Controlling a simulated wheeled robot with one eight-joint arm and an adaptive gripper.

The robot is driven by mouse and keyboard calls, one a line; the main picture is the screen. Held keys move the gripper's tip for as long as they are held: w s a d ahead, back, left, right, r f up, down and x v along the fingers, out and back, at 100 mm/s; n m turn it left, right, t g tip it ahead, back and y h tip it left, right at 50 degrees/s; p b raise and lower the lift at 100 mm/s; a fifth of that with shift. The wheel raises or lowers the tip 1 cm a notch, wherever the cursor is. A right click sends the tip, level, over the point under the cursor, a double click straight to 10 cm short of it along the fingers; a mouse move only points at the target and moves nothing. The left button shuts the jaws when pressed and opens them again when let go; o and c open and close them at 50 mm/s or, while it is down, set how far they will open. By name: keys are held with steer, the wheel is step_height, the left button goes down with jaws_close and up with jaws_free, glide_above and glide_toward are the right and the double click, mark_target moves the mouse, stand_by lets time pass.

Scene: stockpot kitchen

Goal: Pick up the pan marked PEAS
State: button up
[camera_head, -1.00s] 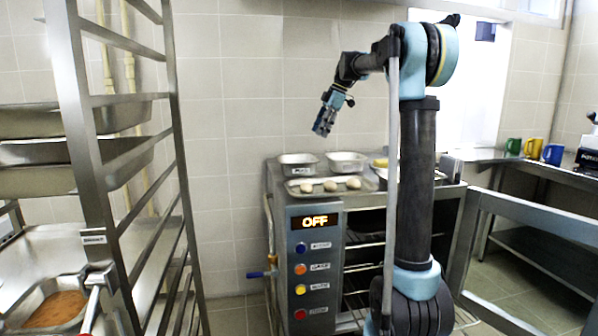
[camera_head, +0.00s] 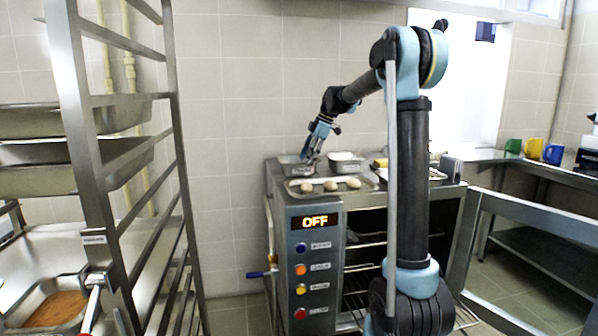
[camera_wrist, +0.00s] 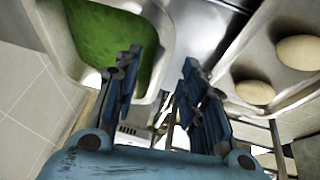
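A small metal pan with green contents shows in the wrist view (camera_wrist: 165,38); in the head view it stands at the back left of the oven top (camera_head: 291,171), partly hidden by my gripper. Its label cannot be read. My gripper (camera_head: 314,152) points down at this pan in the head view. In the wrist view my gripper (camera_wrist: 160,62) is open, its two blue fingers apart with nothing held. The pan's near rim shows between and beyond the fingertips; whether they touch it I cannot tell.
A tray with dough balls (camera_head: 359,194) lies in front of the pan. Another small pan (camera_head: 346,168) stands to its right. The oven (camera_head: 318,272) reads OFF and its door (camera_head: 522,252) is open. A metal rack (camera_head: 80,150) stands at the left.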

mark_target(303, 166)
steer(key=x, duration=0.5)
jaws_close()
steer(key=shift+r, duration=0.1)
stand_by(0.3)
